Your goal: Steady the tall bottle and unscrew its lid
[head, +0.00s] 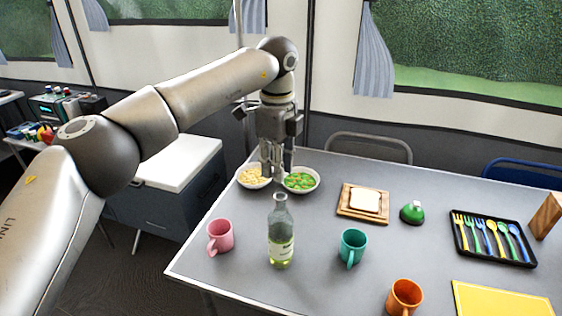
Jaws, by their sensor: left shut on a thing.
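The tall bottle (281,238) stands upright on the grey table near its left end. It is clear glass with a pale label and yellow-green liquid low inside. I cannot make out a lid on its narrow top. My left gripper (277,177) points down, just above the bottle's top in the picture and in front of the two bowls. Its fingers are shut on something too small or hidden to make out. I cannot tell how far it is from the bottle in depth. My right gripper is not in view.
A pink mug (220,237) and a teal mug (353,247) flank the bottle. A bowl of yellowish food (254,186) and a bowl of green food (302,190) stand behind. An orange mug (404,298), bread board (344,212), green round object (412,213) and cutlery tray (490,258) lie to the right.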

